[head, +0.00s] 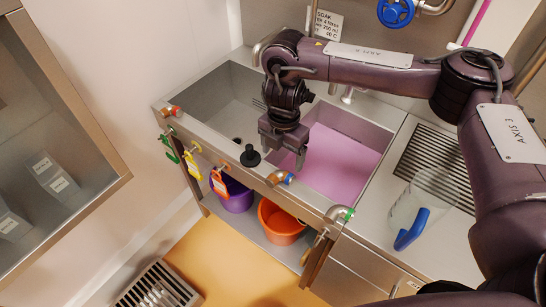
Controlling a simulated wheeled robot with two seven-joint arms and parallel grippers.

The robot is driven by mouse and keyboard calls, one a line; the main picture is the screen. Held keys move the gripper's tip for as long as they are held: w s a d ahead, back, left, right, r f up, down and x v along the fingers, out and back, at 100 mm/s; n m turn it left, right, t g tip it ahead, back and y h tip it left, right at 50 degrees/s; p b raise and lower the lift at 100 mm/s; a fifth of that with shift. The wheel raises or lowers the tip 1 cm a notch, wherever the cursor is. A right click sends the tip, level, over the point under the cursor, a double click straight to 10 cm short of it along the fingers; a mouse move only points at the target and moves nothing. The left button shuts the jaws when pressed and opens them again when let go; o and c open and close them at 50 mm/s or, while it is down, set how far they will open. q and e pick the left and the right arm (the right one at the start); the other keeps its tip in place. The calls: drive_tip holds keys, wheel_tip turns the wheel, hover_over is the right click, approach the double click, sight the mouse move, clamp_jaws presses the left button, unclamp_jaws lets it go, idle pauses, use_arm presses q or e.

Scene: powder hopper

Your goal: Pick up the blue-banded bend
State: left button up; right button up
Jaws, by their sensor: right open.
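The blue-banded bend (278,177), a small copper-coloured elbow with a blue band at its right end, sits on the front rim of the sink unit. My right gripper (284,154) is open and empty, fingers pointing down, above and just behind the bend near the divider between the basins. There seems to be a gap between the fingers and the bend. My left gripper is not in view.
A red-banded bend (170,111) and a green-banded bend (341,213) sit on the same rim. A black plunger-like stopper (250,156) stands left of the gripper. The right basin holds pink liquid (345,165).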

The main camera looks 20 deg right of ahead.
sight(282, 174)
drive_tip(key=shift+s+f, duration=0.3)
drive_tip(key=shift+f, duration=0.05)
drive_tip(key=shift+s+f, duration=0.45)
drive_tip(key=shift+s, duration=0.35)
drive_tip(key=shift+w+a+f+p, duration=0.15)
drive_tip(key=shift+w+f+p, duration=0.05)
drive_tip(key=shift+f+p, duration=0.9)
drive_tip(key=f, duration=0.2)
drive_tip(key=shift+w+f, duration=0.3)
drive_tip(key=shift+w, duration=0.1)
drive_tip(key=shift+s+f, duration=0.1)
drive_tip(key=shift+f, duration=0.1)
drive_tip(key=c, duration=0.6)
drive_tip(key=shift+c, duration=1.2)
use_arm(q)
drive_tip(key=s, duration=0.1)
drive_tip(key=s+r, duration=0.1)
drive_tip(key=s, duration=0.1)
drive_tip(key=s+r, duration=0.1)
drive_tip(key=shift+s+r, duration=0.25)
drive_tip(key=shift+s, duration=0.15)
use_arm(e)
drive_tip(key=c, duration=0.3)
